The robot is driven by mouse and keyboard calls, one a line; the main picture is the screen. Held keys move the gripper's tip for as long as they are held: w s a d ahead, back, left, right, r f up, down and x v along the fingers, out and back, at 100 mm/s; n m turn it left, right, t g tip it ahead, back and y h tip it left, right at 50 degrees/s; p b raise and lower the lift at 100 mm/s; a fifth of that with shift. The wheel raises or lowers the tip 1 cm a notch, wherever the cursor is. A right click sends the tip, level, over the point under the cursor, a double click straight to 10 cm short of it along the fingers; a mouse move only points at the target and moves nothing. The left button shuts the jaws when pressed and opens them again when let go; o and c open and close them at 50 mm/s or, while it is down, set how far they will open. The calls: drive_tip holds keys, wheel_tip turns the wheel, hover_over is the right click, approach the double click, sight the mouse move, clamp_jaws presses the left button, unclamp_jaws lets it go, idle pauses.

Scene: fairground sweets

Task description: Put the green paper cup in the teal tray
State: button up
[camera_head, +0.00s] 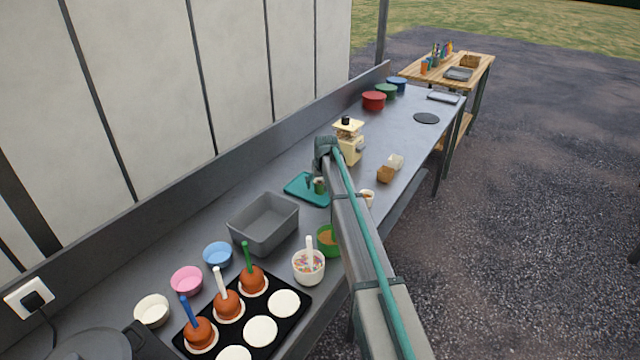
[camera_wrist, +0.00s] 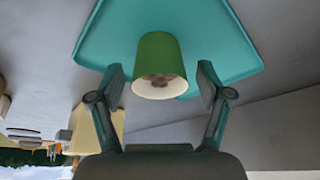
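The green paper cup (camera_head: 320,186) appears to stand in the teal tray (camera_head: 296,188), near its right side in the head view. In the wrist view, the green paper cup (camera_wrist: 158,58) lies between the fingers of my gripper (camera_wrist: 160,72), with a visible gap on each side. The fingers are spread and do not touch it. The cup's open mouth shows brown contents. The teal tray (camera_wrist: 225,45) shows behind the cup. In the head view my gripper (camera_head: 314,181) is at the cup, partly hidden by my arm.
A grey bin (camera_head: 264,226) stands in front of the tray. A cream dispenser (camera_head: 349,140) stands behind it. The counter's far right part is mostly clear.

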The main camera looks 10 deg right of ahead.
drive_tip(key=shift+r, duration=0.25)
drive_tip(key=b+v, duration=0.2)
drive_tip(key=v, duration=1)
drive_tip(key=shift+b, duration=0.4)
